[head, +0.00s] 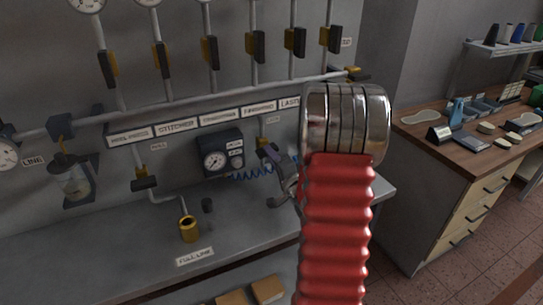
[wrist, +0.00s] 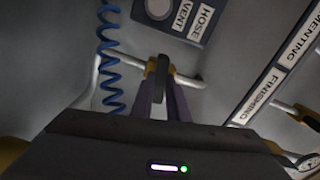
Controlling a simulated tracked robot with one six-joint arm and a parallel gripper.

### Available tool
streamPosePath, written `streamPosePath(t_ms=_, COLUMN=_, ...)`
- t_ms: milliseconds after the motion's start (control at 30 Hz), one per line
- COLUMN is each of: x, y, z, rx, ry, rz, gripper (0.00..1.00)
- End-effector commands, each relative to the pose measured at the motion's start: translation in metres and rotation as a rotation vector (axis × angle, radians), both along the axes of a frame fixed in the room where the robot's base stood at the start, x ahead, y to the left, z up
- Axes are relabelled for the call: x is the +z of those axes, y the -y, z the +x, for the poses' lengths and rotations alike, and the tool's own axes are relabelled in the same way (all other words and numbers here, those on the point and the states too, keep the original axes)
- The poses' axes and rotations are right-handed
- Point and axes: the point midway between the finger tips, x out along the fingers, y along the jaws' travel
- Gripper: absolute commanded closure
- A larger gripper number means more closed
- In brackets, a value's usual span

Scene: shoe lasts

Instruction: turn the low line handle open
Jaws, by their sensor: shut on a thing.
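The low line handle (wrist: 161,78) is a dark lever on a yellow valve body, set on a thin pale pipe in the wrist view. My gripper (wrist: 161,92) has its two dark purple fingers shut on the lever from both sides. The lever stands across the pipe in that view. In the head view the valve (head: 264,145) shows only partly, left of my red ribbed arm. My arm and its metal end cover much of that area, so the grip itself is not clear there.
A blue coiled hose (wrist: 109,60) hangs left of the valve. A gauge box (head: 218,152) is on the wall beside it. Another valve with a dark handle (head: 144,180) is further left. A label strip (head: 205,120) runs above.

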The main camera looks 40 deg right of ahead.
Motion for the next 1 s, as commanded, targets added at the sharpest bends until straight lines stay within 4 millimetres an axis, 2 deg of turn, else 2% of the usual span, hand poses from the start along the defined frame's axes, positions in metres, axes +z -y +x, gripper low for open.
streamPosePath(t_ms=600, x=-0.0056, y=-0.0017, z=-0.0013, rx=0.003, ry=-0.146, rz=-0.454, gripper=1.00)
streamPosePath(t_ms=1000, x=-0.0068, y=-0.0020, z=-0.0016, rx=0.005, ry=-0.176, rz=-0.547, gripper=1.00)
